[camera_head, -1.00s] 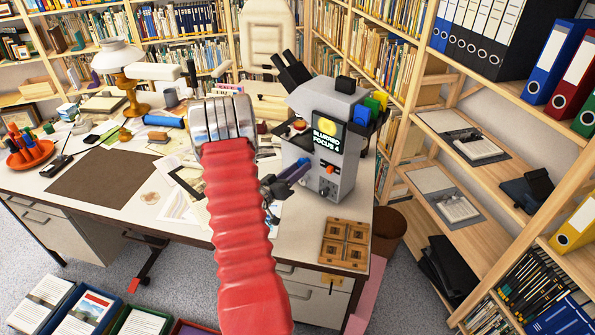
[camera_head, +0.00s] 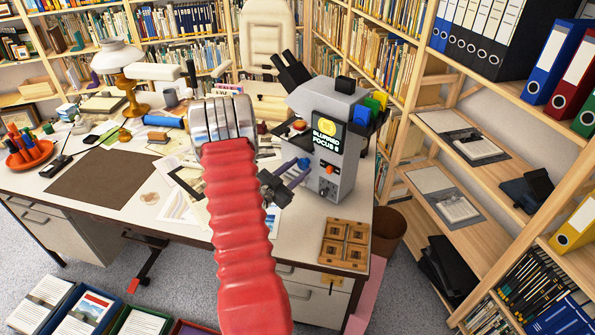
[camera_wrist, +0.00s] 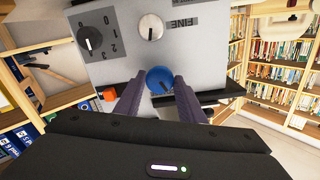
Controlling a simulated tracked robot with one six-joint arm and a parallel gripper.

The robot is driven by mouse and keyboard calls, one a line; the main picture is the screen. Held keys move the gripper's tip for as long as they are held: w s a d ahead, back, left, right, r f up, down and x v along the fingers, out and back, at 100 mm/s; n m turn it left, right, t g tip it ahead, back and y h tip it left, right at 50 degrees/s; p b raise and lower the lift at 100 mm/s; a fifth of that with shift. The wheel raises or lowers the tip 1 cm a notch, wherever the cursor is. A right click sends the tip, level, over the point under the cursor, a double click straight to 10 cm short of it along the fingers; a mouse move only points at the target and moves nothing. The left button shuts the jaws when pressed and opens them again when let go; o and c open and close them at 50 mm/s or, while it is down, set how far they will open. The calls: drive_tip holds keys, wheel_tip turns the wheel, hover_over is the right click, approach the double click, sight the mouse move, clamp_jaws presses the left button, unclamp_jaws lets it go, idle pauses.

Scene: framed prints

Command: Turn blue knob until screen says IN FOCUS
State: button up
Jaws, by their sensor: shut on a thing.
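The blue knob (camera_wrist: 159,79) is on the front of the grey microscope-like device (camera_head: 345,111). In the wrist view my gripper (camera_wrist: 158,85) has its two purple fingers on either side of the knob, shut on it. In the head view my gripper (camera_head: 301,167) meets the device's front left side, and its fingers largely hide the knob. The screen (camera_head: 326,135) shows a yellow disc and reads BLURRED with a FOCUS number; the small digit looks like 5.
An orange button (camera_wrist: 110,94), a silver knob (camera_wrist: 151,27) marked FINE and a black selector (camera_wrist: 89,38) are near the blue knob. A wooden tray (camera_head: 345,243) lies in front of the device. Papers and a lamp (camera_head: 122,70) occupy the desk to the left.

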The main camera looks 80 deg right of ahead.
drive_tip(key=m, duration=0.5)
drive_tip(key=shift+s, duration=0.35)
drive_tip(key=shift+a, duration=0.1)
drive_tip(key=o, duration=1)
drive_tip(key=shift+w, duration=0.1)
drive_tip(key=shift+o, duration=0.2)
drive_tip(key=shift+w, duration=0.1)
drive_tip(key=shift+w+a, duration=0.25)
drive_tip(key=shift+a, duration=0.1)
drive_tip(key=v, duration=1.3)
